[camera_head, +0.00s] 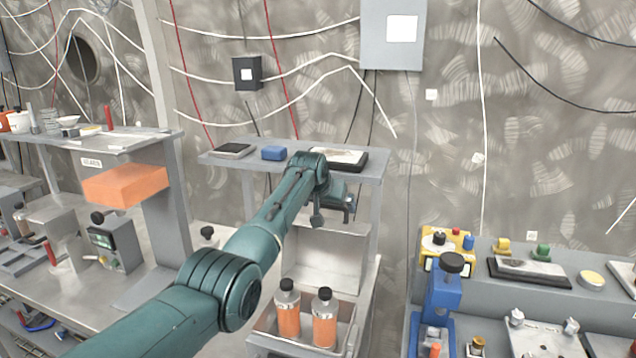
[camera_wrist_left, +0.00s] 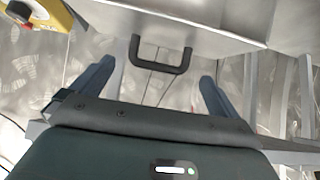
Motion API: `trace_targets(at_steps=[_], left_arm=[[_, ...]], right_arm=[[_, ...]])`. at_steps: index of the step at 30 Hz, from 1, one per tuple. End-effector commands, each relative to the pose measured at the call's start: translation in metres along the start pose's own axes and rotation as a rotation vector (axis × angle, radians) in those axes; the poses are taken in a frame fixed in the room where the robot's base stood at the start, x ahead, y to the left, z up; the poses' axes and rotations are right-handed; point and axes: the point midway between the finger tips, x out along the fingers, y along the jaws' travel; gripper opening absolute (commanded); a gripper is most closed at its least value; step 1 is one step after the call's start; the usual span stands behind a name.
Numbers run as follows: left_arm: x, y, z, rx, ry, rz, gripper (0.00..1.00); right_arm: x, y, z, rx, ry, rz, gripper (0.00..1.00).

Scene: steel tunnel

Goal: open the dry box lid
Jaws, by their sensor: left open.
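The dry box (camera_head: 262,322) stands open-topped below the wall shelf, with two orange bottles with dark caps (camera_head: 289,310) in it. Its pale lid (camera_head: 325,262) appears to stand raised at the back. My left gripper (camera_head: 345,212) is at the lid's upper right, under the shelf, partly hidden by its own arm. In the left wrist view the gripper (camera_wrist_left: 158,78) is open, and a black U-shaped handle (camera_wrist_left: 160,68) on a pale panel lies between the fingertips in the picture. Neither finger visibly touches the handle; the depth gap is unclear. My right gripper is not in view.
The grey shelf (camera_head: 225,160) close above the gripper carries a blue box (camera_head: 273,153) and dark trays. An orange block (camera_head: 125,186) is at the left bench. A blue device (camera_head: 440,300) stands on the right bench. A yellow item (camera_wrist_left: 40,14) shows at the wrist view's upper left.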

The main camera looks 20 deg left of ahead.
Motion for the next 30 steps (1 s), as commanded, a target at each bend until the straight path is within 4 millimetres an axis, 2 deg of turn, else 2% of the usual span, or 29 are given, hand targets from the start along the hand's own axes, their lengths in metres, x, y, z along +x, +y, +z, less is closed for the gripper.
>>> trace_targets(at_steps=[10, 21, 25, 30], left_arm=[[-0.036, 0.0, 0.002, 0.001, 0.004, 0.0, 1.0], [-0.096, 0.0, 0.001, 0.002, 0.006, 0.0, 1.0], [-0.109, 0.0, 0.001, 0.001, 0.003, 0.0, 1.0], [-0.115, 0.0, 0.001, 0.001, 0.002, 0.0, 1.0]], right_arm=[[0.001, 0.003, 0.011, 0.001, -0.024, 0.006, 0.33], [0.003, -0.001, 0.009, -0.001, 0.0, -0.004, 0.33], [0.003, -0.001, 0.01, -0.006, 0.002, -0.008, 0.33], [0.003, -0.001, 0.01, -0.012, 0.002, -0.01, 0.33]])
